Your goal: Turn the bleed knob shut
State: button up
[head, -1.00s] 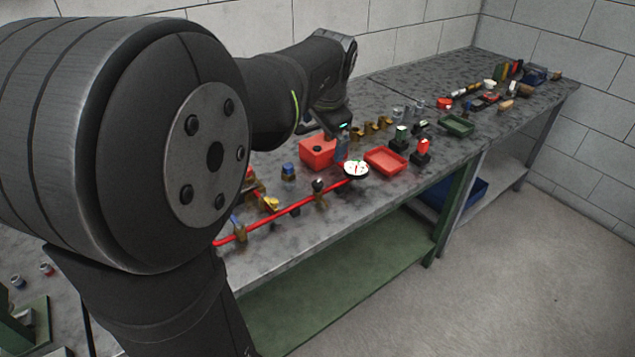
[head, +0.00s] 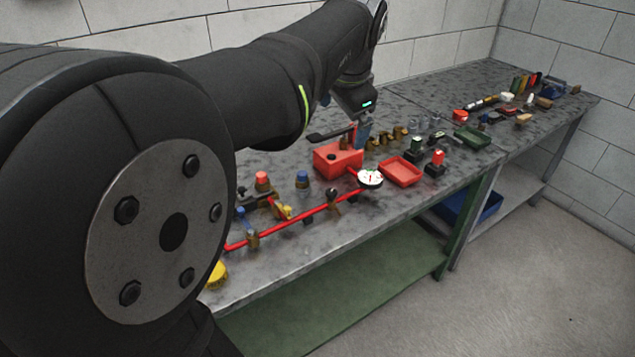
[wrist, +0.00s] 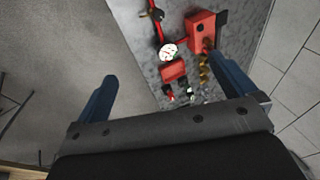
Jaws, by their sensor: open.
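A small dark knob (head: 333,194) stands on a brass fitting along the red pipe (head: 290,219); it may be the bleed knob, but I cannot tell for sure. What seems to be the same knob shows at the top of the wrist view (wrist: 156,14). A white round gauge (head: 370,178) sits at the pipe's end, beside a red box (head: 338,162) with a dark lever. My gripper (wrist: 162,68) is open and empty, its two blue fingers wide apart. In the head view it hangs above and behind the red box, partly hidden by its own wrist.
A red tray (head: 401,172), a green tray (head: 472,137) and several brass fittings (head: 386,138) lie to the right. Blue- and red-capped parts stand left of the box. The bench's front edge is near the pipe. My arm hides the left side.

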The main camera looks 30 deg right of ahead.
jog(key=shift+v, duration=0.9)
